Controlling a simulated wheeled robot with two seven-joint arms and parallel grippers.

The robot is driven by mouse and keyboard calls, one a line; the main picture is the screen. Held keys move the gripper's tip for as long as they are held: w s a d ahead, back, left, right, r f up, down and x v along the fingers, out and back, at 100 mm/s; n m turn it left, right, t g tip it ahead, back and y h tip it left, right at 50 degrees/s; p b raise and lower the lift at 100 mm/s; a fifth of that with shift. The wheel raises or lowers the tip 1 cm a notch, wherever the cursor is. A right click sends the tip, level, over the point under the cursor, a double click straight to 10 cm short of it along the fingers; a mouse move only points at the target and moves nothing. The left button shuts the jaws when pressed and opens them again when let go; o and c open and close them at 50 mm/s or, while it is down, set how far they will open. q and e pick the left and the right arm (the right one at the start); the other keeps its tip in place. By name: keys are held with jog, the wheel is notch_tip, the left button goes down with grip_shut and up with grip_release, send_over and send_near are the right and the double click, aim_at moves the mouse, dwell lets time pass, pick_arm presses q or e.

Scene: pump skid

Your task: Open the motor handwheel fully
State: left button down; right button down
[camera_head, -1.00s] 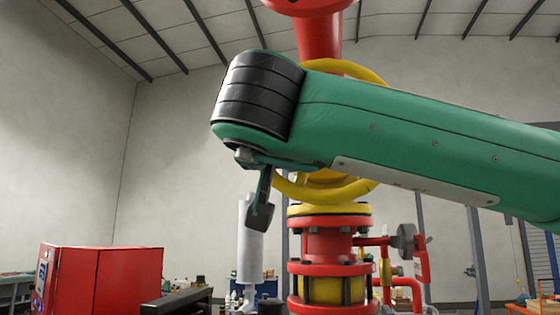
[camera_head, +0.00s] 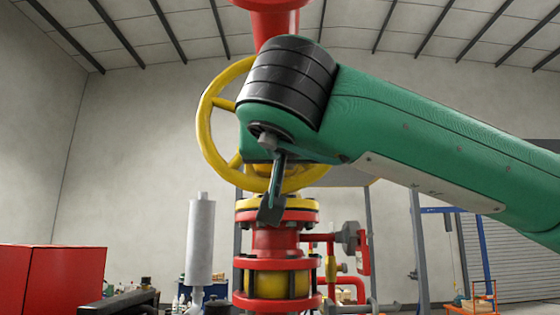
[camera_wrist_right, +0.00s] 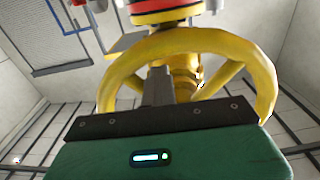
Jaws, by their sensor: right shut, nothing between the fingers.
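The yellow handwheel (camera_head: 205,130) stands upright on the red valve column in the head view, its right side hidden behind my right arm. It also shows in the right wrist view (camera_wrist_right: 265,85), with its rim arching over my gripper. My right gripper (camera_head: 270,210) hangs down in front of the wheel's lower rim in the head view. In the right wrist view the right gripper (camera_wrist_right: 158,75) is shut and points at the rim and hub. Nothing is held. I cannot tell whether the fingers touch the rim. My left gripper is not in view.
Below the wheel stands a red and yellow flanged valve body (camera_head: 277,280), with red side piping (camera_head: 335,262) to its right. A grey-white cylinder (camera_head: 200,240) stands to its left. A red cabinet (camera_head: 60,280) is at lower left. The upper left is open.

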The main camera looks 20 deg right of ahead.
jog(key=v, duration=0.8)
jog(key=shift+s+a+b, duration=0.3)
jog(key=shift+a+b, duration=0.05)
jog(key=shift+a, duration=0.05)
dwell(0.5)
